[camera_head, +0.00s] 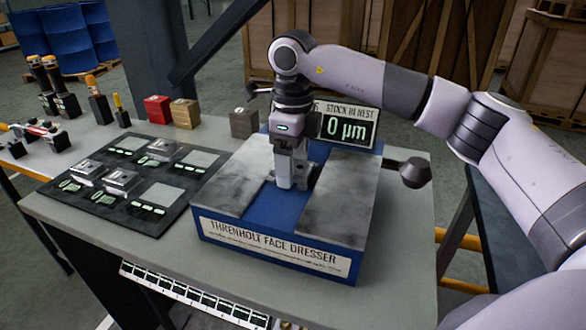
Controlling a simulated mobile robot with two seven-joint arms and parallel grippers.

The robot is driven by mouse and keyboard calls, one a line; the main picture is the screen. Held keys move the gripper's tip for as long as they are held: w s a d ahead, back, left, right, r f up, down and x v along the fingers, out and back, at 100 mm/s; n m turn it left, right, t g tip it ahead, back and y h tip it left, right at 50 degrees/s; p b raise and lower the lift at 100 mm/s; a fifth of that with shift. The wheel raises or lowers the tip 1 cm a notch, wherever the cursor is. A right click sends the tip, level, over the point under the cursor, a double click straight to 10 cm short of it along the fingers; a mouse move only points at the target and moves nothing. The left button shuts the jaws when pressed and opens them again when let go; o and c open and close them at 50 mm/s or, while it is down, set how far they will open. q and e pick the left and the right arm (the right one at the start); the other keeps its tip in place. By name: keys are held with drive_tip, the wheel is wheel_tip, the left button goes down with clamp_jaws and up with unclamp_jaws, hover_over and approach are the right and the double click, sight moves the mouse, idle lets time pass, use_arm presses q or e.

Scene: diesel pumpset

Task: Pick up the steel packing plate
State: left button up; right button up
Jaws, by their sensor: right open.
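Several small steel blocks that look like packing plates sit on the black mat: one at the back (162,149), one at the front left (88,170) and one beside it (121,181). I cannot tell which one the task means. My right gripper (292,184) points down over the blue channel of the face dresser (275,262), between its two grey plates, and is open. Whether anything lies between its fingers or in the nest under it is hidden. My left gripper is not in view.
A display (350,127) reading 0 µm stands behind the dresser. A black knob (414,172) sticks out at its right. A red block (158,109), a tan block (186,112) and a dark block (244,122) stand along the back. Handled tools (97,105) stand at the back left.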

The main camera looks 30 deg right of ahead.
drive_tip(key=shift+r, duration=0.1)
clamp_jaws()
drive_tip(key=shift+r, duration=0.1)
wheel_tip(320, 180, up, 20)
drive_tip(key=p, duration=0.3)
drive_tip(key=shift+f, duration=0.2)
